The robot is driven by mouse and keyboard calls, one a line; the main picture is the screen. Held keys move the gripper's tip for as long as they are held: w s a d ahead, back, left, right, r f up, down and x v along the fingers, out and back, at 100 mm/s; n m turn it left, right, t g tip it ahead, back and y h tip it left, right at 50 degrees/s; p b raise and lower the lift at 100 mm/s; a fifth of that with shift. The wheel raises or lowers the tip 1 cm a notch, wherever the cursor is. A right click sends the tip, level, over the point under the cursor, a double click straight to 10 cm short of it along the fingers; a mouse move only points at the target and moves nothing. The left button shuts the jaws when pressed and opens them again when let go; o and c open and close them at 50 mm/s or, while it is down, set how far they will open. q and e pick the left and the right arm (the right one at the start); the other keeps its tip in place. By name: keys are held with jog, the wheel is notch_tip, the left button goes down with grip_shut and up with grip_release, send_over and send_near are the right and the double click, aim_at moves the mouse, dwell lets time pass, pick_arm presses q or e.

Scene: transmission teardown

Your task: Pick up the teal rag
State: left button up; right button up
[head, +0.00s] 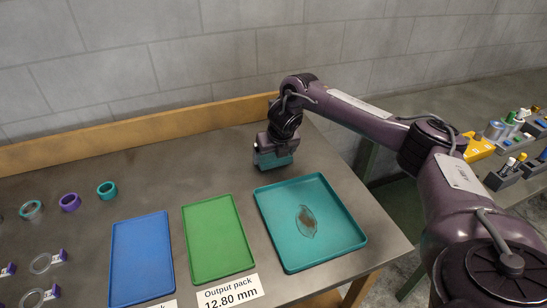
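The teal rag (273,161) is a small folded block at the back right of the grey table, just behind the teal tray. My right gripper (271,151) is directly above it and against it, pointing down. The fingertips are hidden by the rag and the gripper body, so I cannot tell whether they are open or shut on it. My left gripper is not in view.
A teal tray (340,249) with a brown oily stain (306,220) lies in front of the rag. Green (218,240) and blue (140,258) mats lie to its left. Several rings, including a purple ring (70,203), sit further left. A wooden ledge (150,130) runs along the back.

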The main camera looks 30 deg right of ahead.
jog(key=shift+c, duration=0.7)
jog(key=shift+r, duration=0.1)
notch_tip(320, 180, up, 9)
jog(key=shift+w+f, duration=0.1)
notch_tip(320, 180, up, 11)
jog(key=p, duration=0.6)
send_over(274, 155)
